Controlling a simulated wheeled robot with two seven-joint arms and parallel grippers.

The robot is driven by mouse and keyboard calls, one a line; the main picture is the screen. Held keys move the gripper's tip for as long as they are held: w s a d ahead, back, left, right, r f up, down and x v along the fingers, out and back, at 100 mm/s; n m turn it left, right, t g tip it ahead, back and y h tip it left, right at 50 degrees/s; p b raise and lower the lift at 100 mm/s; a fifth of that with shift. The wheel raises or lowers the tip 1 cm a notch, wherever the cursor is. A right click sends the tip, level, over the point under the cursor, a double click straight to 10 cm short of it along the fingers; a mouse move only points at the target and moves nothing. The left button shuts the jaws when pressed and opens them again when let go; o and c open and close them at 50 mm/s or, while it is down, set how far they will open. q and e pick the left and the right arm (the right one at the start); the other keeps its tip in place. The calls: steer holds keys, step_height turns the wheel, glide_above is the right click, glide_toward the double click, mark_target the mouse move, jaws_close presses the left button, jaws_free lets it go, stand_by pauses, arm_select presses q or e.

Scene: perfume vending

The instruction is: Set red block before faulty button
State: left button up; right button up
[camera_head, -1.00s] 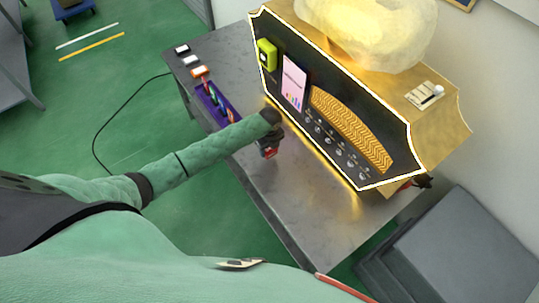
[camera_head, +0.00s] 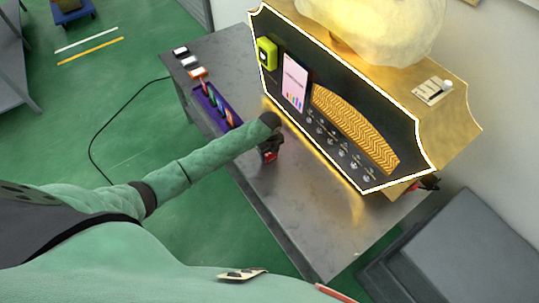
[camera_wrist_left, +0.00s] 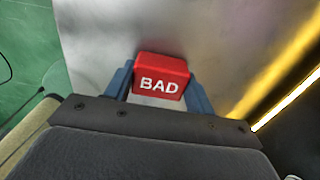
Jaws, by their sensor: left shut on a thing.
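My left gripper (camera_head: 268,154) is shut on a red block (camera_head: 270,157) in front of the machine. In the left wrist view the red block (camera_wrist_left: 161,78) reads "BAD" and sits between the two blue fingers of the left gripper (camera_wrist_left: 157,88). The grey table top shows beyond it; I cannot tell whether the block touches the table. The perfume machine (camera_head: 400,130) has a black front with a glowing edge. A row of small round buttons (camera_head: 343,155) runs along its lower front, right of the gripper. Which button is faulty cannot be told. My right gripper is out of view.
A purple tray (camera_head: 221,116) with colored items stands on the grey table (camera_head: 320,235) to the left. Several small blocks (camera_head: 198,72) lie at the table's far left end. The table's front right part is clear. A grey box (camera_head: 455,245) stands at right.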

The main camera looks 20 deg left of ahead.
mark_target(270, 153)
arm_select(q)
steer(key=shift+f, duration=0.1)
steer(key=o, duration=1)
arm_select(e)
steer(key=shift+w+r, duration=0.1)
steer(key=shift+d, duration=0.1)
arm_select(q)
steer(key=shift+r, duration=0.45)
step_height(270, 153, up, 11)
steer(key=b, duration=0.3)
steer(key=shift+r, duration=0.2)
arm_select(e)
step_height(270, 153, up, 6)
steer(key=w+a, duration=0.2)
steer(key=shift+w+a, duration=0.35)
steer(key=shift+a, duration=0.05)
